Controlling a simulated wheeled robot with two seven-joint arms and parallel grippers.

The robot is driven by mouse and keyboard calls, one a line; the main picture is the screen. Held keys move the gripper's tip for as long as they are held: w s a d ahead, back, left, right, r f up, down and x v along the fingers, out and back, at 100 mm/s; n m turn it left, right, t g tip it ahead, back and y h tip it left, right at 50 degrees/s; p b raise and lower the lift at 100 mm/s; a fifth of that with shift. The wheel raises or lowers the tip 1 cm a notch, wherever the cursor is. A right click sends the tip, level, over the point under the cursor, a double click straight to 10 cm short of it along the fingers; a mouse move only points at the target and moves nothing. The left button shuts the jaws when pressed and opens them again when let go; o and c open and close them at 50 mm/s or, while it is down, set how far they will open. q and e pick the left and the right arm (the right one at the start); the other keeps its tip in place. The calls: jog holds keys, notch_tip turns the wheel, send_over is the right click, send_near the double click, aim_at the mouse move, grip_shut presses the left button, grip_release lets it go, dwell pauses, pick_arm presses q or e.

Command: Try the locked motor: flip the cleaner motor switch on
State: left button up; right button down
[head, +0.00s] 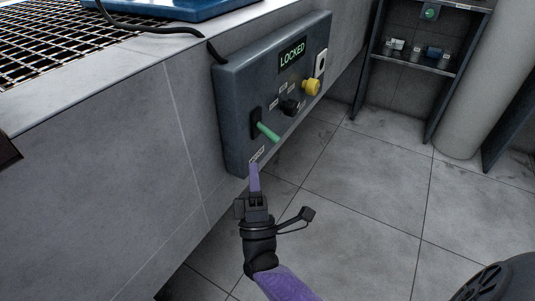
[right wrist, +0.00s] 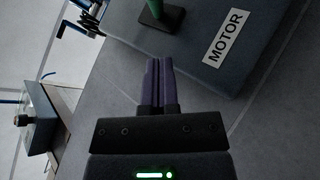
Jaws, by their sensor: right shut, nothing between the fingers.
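The grey control panel (head: 235,85) is mounted on the side of the concrete block and its display (head: 292,56) reads LOCKED. The motor switch is a green lever (head: 268,131) on a dark base at the panel's lower left, sticking out and tilted down to the right. In the right wrist view the lever (right wrist: 168,22) is partly cut off at the top, beside the MOTOR label (right wrist: 223,38). My left gripper is not in view.
A black knob (head: 290,107) and a yellow knob (head: 311,88) sit right of the lever. A metal grating (head: 60,40) and a black cable lie on top of the block. A shelf unit (head: 415,60) with small items stands back right. The tiled floor between is clear.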

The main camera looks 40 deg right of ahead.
aim_at(268, 132)
jog(key=d, duration=0.1)
jog(key=d+r, duration=0.2)
jog(key=shift+w+d+r+b, duration=0.15)
jog(key=shift+w+d+b, duration=0.15)
jog(key=shift+w+d, duration=0.1)
